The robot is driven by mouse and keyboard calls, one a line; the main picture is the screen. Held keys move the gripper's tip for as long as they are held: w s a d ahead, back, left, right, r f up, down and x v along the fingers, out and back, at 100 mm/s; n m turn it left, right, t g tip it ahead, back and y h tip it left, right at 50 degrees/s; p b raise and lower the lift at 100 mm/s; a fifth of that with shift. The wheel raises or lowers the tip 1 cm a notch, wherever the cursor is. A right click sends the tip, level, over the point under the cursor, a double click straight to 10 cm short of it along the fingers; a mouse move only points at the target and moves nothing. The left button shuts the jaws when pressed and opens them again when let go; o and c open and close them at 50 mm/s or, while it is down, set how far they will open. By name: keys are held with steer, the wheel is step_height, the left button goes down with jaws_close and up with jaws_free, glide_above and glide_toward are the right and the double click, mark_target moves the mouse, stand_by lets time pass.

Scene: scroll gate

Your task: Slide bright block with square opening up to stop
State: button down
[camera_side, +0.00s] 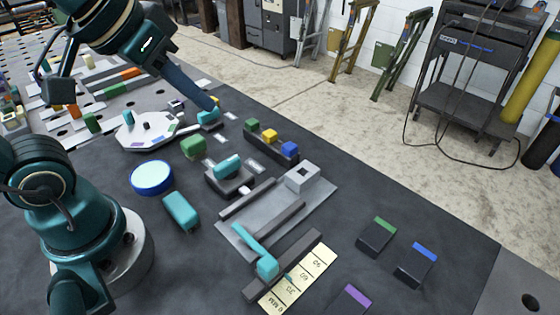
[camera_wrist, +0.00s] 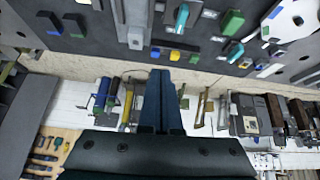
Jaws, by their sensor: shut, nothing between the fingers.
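The bright grey block with a dark square opening (camera_side: 302,177) sits at the far end of a grey plate (camera_side: 235,235) with dark rails. It also shows in the wrist view (camera_wrist: 136,38). A teal part with a long arm (camera_side: 267,266) lies at the plate's near end, beside a cream scale (camera_side: 298,280) marked in mm. My gripper (camera_side: 213,107) is shut and empty, well up and left of the bright block in the side view, near a small teal piece. Its fingers (camera_wrist: 160,72) are together in the wrist view. I cannot tell which part is the stop.
A dark rack with green, yellow and blue blocks (camera_side: 270,143) stands beside the plate. Dark blocks with coloured tops (camera_side: 376,237) stand right.

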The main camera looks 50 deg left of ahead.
steer(key=w+d+f+g, duration=0.1)
steer(key=w+d, duration=0.1)
steer(key=w, duration=0.7)
steer(key=w+d+f, duration=0.1)
steer(key=w+d, duration=0.2)
steer(key=w, duration=0.6)
steer(key=shift+m+g, duration=0.4)
steer(key=shift+g, duration=0.5)
steer(key=x, duration=0.5)
steer(key=d+x, duration=0.1)
steer(key=x, duration=0.5)
steer(key=d+x, duration=0.1)
steer(key=x, duration=0.4)
steer(key=shift+s+f, duration=0.25)
steer(key=shift+f, duration=0.1)
steer(key=shift+s+r, duration=0.1)
steer(key=shift+s, duration=1.9)
steer(key=shift+s, duration=0.1)
glide_above(274, 204)
steer(key=s, duration=0.2)
steer(key=shift+w, duration=0.1)
